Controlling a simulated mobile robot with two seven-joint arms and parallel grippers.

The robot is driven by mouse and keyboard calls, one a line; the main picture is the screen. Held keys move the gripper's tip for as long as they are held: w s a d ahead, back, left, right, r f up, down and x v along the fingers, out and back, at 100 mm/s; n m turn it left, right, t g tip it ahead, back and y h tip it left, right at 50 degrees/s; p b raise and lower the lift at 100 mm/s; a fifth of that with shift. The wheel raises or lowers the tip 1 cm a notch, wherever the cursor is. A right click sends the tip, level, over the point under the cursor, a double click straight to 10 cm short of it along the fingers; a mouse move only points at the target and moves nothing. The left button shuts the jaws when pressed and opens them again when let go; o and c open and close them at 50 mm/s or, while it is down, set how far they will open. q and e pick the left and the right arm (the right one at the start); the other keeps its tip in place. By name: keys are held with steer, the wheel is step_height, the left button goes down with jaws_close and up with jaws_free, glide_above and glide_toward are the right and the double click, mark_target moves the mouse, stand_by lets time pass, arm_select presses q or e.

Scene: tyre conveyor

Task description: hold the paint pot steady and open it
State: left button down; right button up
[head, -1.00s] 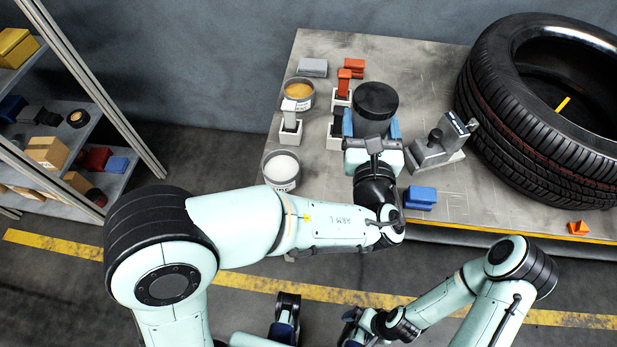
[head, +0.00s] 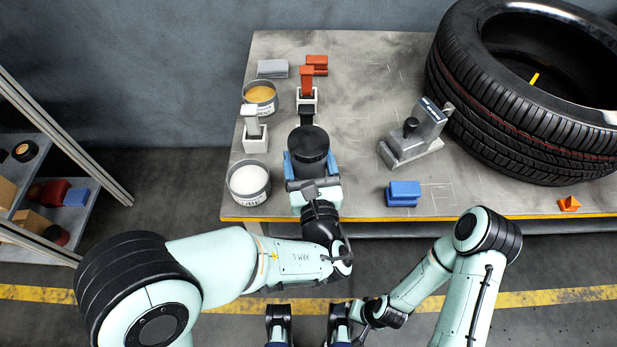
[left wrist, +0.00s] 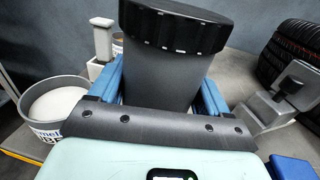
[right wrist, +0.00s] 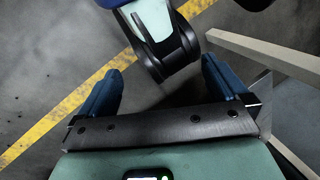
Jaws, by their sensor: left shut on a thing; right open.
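The paint pot appears to be the dark cylinder with a wide ridged black lid (head: 308,144), near the table's front left. The lid is on it. My left gripper (head: 310,168) is shut on the pot from the front, its blue fingers on either side of the body. In the left wrist view the pot (left wrist: 160,75) stands upright between the fingers, below the lid; its base is hidden, so I cannot tell whether it touches the table. My right gripper (right wrist: 165,90) is open and empty, low over the floor in front of the table.
A white-filled tin (head: 249,183) stands left of the pot, an ochre-filled tin (head: 260,96) behind. White-handled (head: 254,130) and orange-handled (head: 307,88) tools stand nearby. A grey tool (head: 415,135), blue block (head: 403,193) and large tyre (head: 530,100) lie right. Table space between is clear.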

mark_target(309, 177)
arm_select(q)
step_height(309, 177, down, 6)
steer(key=shift+r+b, duration=0.15)
steer(key=shift+b, duration=0.6)
arm_select(e)
steer(key=w+f, duration=0.1)
steer(key=w+d+f+t, duration=0.1)
steer(key=shift+w+d+f+h, duration=0.1)
steer(key=shift+w+d+h, duration=0.1)
steer(key=shift+w+h, duration=0.15)
arm_select(q)
jaws_free()
steer(key=shift+f, duration=0.2)
arm_select(e)
steer(key=shift+w+f, duration=0.1)
steer(key=shift+w, duration=0.1)
